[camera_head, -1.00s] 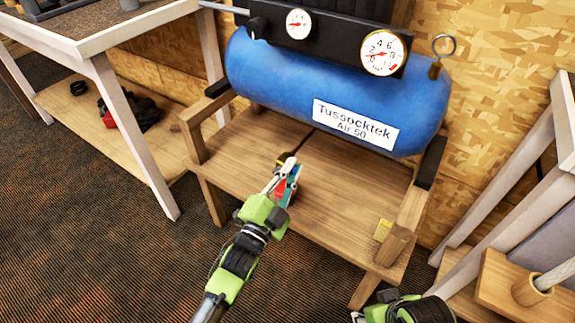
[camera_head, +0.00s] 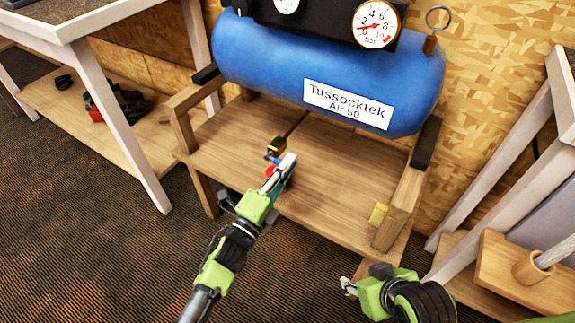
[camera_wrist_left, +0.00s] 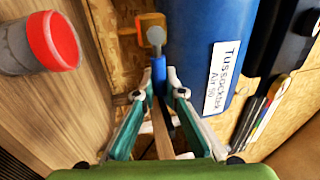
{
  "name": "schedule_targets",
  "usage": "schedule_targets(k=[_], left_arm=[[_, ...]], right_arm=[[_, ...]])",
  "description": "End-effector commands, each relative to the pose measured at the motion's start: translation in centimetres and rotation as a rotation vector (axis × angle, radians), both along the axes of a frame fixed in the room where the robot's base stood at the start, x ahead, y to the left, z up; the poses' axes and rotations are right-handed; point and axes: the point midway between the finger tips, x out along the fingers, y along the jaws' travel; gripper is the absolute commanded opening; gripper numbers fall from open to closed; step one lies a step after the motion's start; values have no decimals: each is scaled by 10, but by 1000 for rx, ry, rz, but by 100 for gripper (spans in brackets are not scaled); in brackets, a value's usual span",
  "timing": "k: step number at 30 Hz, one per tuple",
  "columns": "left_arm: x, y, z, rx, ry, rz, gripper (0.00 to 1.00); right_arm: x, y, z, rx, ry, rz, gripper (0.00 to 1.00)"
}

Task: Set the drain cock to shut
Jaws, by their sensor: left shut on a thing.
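The drain cock (camera_head: 277,146) is a small brass fitting under the blue air tank, at the end of a thin dark line above the wooden shelf. Its blue lever (camera_wrist_left: 158,75) shows in the left wrist view, pointing from the brass body (camera_wrist_left: 150,22) back between my fingers. My left gripper (camera_head: 284,166) reaches in from the front and is shut on the lever; in the wrist view its teal fingers (camera_wrist_left: 160,95) flank it. In the head view the gripper hides part of the lever. My right gripper (camera_head: 348,287) is low at the right, away from the cock; its fingers are too small to judge.
The blue tank (camera_head: 250,55) sits on a wooden stand (camera_head: 330,185). A red-topped grey cylinder (camera_wrist_left: 55,40) is close beside my left gripper. A yellow block (camera_head: 378,214) lies on the stand's right side. Workbenches stand at left and right.

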Motion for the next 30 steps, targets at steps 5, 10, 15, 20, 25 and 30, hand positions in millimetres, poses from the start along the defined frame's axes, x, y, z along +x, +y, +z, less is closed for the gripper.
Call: schedule_targets(k=[5,10,15,20,25,30], left_arm=[[0,1,-3,14,-5,2,0],[0,1,-3,16,-5,2,0],[0,1,-3,16,-5,2,18],[0,1,-2,14,-6,2,27],[0,1,-1,13,-7,1,27],[-7,6,-4,12,-5,2,27]], right_arm=[[5,2,2,4,-20,2,40],[5,2,2,4,-21,2,40],[5,1,2,4,-21,2,40],[5,1,2,3,-21,1,40],[4,1,2,4,-19,2,40],[4,2,1,4,-15,2,40]])
